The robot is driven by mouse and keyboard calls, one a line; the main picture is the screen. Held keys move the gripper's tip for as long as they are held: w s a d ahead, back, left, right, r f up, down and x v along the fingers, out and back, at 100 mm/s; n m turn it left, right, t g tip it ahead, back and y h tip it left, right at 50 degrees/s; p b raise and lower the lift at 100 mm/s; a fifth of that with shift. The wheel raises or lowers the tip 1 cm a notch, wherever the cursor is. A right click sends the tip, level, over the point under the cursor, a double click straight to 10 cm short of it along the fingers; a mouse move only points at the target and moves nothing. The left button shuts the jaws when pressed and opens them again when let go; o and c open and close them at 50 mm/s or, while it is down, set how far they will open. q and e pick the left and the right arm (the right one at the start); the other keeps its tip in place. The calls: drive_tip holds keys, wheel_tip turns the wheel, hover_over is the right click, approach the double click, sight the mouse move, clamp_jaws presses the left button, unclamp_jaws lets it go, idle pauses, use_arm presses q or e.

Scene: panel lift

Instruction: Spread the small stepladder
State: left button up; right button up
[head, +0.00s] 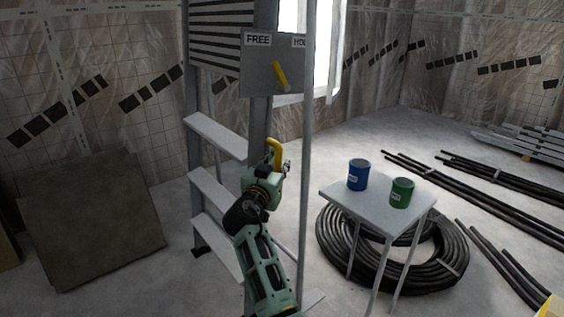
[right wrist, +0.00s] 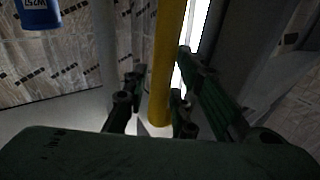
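The grey stepladder (head: 215,137) stands upright in the middle of the head view, with several flat treads one above another. A grey plate (head: 258,82) on it reads FREE, with a second label partly hidden; a yellow lever (head: 280,75) slants across it. Below it, a yellow handle (head: 276,146) rises beside my right gripper (head: 277,168). In the right wrist view a yellow bar (right wrist: 166,60) stands between the fingers of my right gripper (right wrist: 160,88), which look open, with a gap showing left of the bar. My left gripper is out of view.
A small white table (head: 374,208) to the right bears a blue can (head: 359,174) and a green can (head: 401,192). A black hose coil (head: 448,275) lies around its legs. Black pipes (head: 500,192) lie farther right. Brown boards (head: 92,222) lean at left.

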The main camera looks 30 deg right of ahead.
drive_tip(key=shift+a, duration=0.15)
drive_tip(key=shift+c, duration=0.6)
clamp_jaws()
